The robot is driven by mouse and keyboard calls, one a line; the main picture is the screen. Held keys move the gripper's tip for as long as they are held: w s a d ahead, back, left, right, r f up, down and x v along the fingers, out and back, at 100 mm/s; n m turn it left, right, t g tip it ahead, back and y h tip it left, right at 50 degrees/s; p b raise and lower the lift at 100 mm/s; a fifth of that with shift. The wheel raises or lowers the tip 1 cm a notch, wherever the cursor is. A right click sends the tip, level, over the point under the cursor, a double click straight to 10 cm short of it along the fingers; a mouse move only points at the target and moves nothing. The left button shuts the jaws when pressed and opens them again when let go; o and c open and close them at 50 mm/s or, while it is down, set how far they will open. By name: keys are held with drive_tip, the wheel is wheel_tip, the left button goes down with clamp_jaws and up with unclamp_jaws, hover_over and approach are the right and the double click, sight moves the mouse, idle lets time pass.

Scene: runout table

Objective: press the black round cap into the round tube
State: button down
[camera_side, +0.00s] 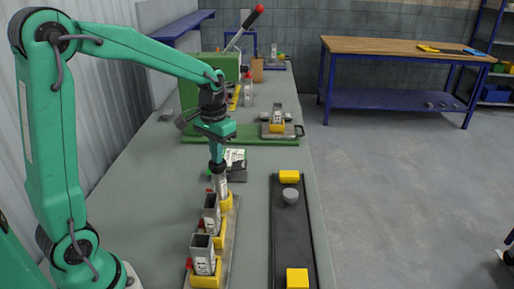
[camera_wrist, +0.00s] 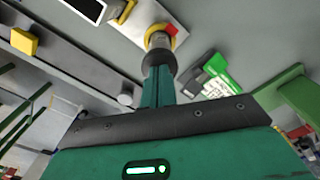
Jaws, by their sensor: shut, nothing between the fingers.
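My gripper (camera_side: 217,157) is shut and points straight down over the far end of the row of tubes. Its narrow closed fingers also show in the wrist view (camera_wrist: 158,88). The black round cap (camera_side: 218,169) is directly under the fingertips, at the top of the round tube (camera_side: 221,186). The cap shows in the wrist view (camera_wrist: 157,62) between the fingers and the pale tube (camera_wrist: 160,41). The fingertips appear to touch the cap from above. The tube stands upright in a yellow holder (camera_side: 225,201). How deep the cap sits is hard to tell.
Two rectangular tubes (camera_side: 212,214) (camera_side: 203,258) stand nearer on the same rail. A dark tray (camera_side: 285,232) to the right holds yellow blocks (camera_side: 297,278) and a grey round cap (camera_side: 290,195). A green lever press (camera_side: 215,66) stands behind.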

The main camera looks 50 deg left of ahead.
drive_tip(key=shift+f, duration=0.45)
drive_tip(key=shift+r, duration=0.1)
drive_tip(key=shift+r, duration=1.5)
wheel_tip(320, 180, up, 8)
drive_tip(key=shift+f, duration=0.2)
idle(2.0)
